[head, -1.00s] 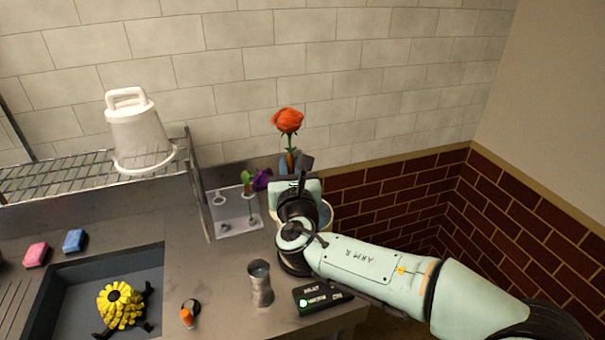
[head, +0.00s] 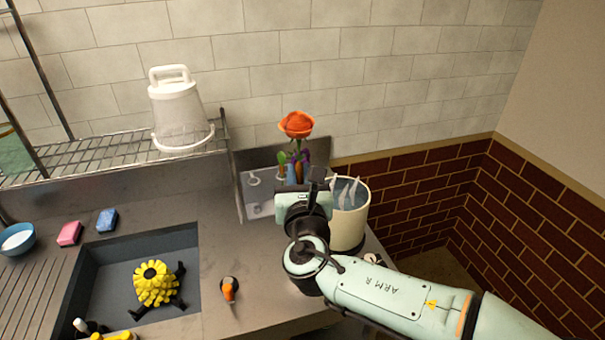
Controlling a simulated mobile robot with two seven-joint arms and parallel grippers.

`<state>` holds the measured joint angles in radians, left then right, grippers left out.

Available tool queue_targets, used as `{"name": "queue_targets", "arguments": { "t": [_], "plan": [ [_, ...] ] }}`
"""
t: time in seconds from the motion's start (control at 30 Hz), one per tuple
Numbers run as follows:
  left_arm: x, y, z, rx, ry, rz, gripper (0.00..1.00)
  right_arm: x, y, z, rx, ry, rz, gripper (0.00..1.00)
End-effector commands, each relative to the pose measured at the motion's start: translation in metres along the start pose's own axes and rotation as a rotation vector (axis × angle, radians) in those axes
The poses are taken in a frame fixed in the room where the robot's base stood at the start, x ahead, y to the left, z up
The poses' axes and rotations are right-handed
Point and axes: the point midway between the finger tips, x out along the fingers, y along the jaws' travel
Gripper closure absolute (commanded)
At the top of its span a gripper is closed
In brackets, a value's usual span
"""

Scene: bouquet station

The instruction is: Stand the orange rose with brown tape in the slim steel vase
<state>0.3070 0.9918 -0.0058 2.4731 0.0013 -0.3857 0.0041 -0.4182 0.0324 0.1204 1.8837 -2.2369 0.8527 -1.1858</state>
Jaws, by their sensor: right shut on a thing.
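The orange rose (head: 297,124) is upright, its bloom in front of the tiled wall. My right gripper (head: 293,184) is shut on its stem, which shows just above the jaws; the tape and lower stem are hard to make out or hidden. My left gripper is not in view.
A holder plate (head: 254,181) with a purple flower (head: 305,157) stands behind my gripper. A cream bucket (head: 349,228) is just right of it. A white pail (head: 180,115) sits on the wire rack.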

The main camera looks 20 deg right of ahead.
Motion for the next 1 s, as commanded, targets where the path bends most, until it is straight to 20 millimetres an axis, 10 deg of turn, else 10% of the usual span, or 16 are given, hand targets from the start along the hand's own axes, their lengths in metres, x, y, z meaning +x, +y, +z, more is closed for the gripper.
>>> {"name": "queue_targets", "arguments": {
  "t": [1.0],
  "plan": [
    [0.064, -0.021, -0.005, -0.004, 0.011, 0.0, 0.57, 0.0, -0.001, -0.079, 0.0, 0.001, -0.001, 0.97]
  ]
}}
